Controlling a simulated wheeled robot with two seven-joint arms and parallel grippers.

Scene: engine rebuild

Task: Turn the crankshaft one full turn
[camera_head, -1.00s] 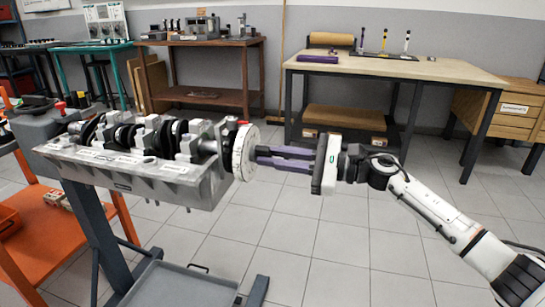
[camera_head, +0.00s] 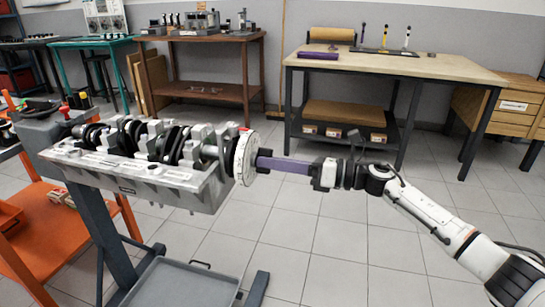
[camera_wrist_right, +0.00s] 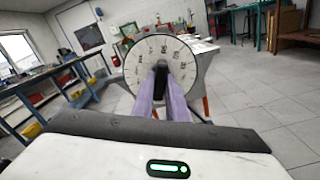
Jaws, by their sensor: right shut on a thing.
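The crankshaft (camera_head: 174,142) lies in the grey engine block (camera_head: 150,178), with its dark and bright webs showing along the top. A pale disc with marks around its face (camera_head: 246,158) is on its right end; it also shows in the right wrist view (camera_wrist_right: 181,60). My right gripper (camera_head: 262,160) reaches in from the right, its purple fingers seen edge-on at the disc's middle. In the right wrist view, the fingers (camera_wrist_right: 160,84) are shut on a dark piece at the disc's centre, partly hidden between them. My left gripper is out of view.
The block is held on a grey stand (camera_head: 97,240) with a tray (camera_head: 185,284) below. An orange cart (camera_head: 50,240) is at the left. A wooden-topped bench (camera_head: 400,66) stands behind my right arm. The tiled floor between is clear.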

